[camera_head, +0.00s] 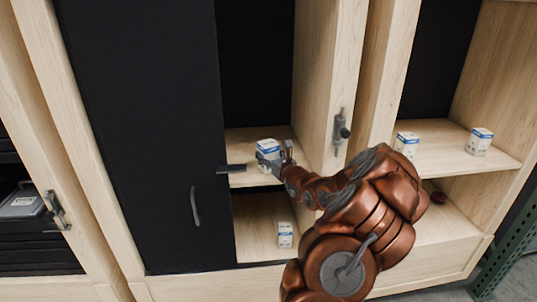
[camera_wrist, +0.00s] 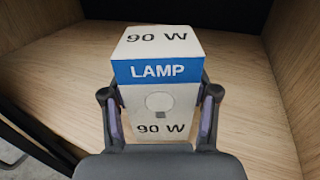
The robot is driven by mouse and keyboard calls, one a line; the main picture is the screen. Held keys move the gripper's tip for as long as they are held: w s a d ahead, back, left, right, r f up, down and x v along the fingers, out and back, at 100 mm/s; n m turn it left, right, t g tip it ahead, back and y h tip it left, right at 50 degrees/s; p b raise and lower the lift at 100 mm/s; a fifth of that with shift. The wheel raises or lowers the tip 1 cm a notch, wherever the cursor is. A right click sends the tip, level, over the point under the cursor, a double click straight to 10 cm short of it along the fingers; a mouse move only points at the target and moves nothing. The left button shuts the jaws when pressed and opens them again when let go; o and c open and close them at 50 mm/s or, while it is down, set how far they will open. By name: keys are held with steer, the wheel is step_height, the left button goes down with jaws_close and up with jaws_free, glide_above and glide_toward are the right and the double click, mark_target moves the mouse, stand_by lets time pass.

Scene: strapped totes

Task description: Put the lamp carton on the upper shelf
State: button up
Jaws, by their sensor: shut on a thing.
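The lamp carton (camera_wrist: 157,72) is white with a blue band reading LAMP and the marking 90 W. My gripper (camera_wrist: 160,120) is shut on it, with one finger on each side. In the head view the carton (camera_head: 267,148) is at the upper shelf (camera_head: 246,138) of the middle cabinet, and my gripper (camera_head: 282,158) reaches it from the right. In the wrist view the carton looks upright over the wooden shelf board (camera_wrist: 70,75). Whether its base touches the board is hidden.
Another white-and-blue carton (camera_head: 285,235) stands on the lower shelf (camera_head: 258,215). Two similar cartons, the left one (camera_head: 406,144) and the right one (camera_head: 479,141), stand on the right cabinet's shelf. A black sliding door (camera_head: 150,130) covers the left. A wooden door with a latch (camera_head: 341,130) stands at the right.

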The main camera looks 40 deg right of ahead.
steer(key=shift+f, duration=0.1)
steer(key=o, duration=1.2)
steer(key=shift+r, duration=0.2)
steer(key=b+v, duration=0.2)
steer(key=v, duration=1)
steer(key=shift+b, duration=0.3)
steer(key=shift+f, duration=0.15)
